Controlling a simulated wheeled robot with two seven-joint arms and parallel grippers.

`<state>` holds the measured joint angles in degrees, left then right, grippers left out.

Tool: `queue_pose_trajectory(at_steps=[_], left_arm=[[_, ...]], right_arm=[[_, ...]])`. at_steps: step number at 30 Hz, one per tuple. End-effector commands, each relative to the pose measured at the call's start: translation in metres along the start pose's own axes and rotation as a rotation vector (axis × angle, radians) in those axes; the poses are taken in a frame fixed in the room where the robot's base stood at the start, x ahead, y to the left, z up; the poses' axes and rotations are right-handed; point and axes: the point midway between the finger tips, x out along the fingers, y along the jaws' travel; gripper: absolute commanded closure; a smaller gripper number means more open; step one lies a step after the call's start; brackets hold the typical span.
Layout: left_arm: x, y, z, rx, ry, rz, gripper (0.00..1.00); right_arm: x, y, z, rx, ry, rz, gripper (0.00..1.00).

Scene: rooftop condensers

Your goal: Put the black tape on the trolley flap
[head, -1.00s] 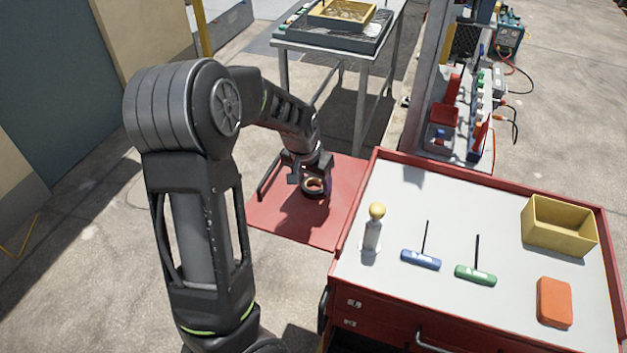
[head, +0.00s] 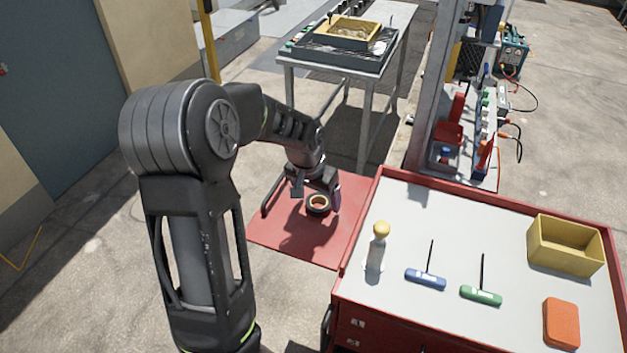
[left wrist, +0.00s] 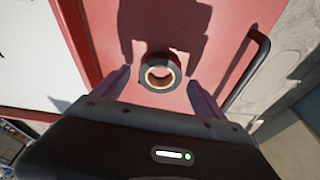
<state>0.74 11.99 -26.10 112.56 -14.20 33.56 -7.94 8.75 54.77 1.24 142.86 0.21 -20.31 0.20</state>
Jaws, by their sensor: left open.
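The black tape (head: 318,205) is a dark roll with a tan core. It lies flat on the red trolley flap (head: 290,240), at the left side of the trolley. My left gripper (head: 317,190) is open just above and behind the tape, with no finger touching it that I can see. In the left wrist view the tape (left wrist: 160,74) rests on the red flap (left wrist: 110,30) beyond and between the two spread fingertips of my left gripper (left wrist: 160,82). My right gripper is not in view.
The trolley top (head: 400,215) holds a yellow-capped bottle (head: 376,248), blue and green T-handle tools, a yellow bin (head: 564,245) and an orange block (head: 561,322). A dark handle bar (left wrist: 247,70) runs along the flap's edge. A metal table (head: 340,65) stands behind.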

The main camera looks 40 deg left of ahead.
Motion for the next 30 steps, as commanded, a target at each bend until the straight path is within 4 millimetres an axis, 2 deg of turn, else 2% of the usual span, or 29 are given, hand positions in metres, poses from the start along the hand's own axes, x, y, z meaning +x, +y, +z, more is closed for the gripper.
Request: queue_pose_trajectory(at_steps=[9,15,20,30], left_arm=[[-0.063,0.000,-0.001,0.000,0.008,0.001,0.18],[-0.096,0.000,0.000,-0.001,0.003,0.000,0.18],[-0.106,0.000,0.000,0.000,0.002,-0.001,0.18],[-0.107,0.000,0.000,0.000,0.000,-0.001,0.18]], right_arm=[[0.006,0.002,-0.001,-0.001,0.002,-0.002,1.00],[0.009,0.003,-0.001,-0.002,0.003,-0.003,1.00],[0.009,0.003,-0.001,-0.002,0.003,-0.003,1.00],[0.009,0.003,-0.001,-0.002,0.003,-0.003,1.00]])
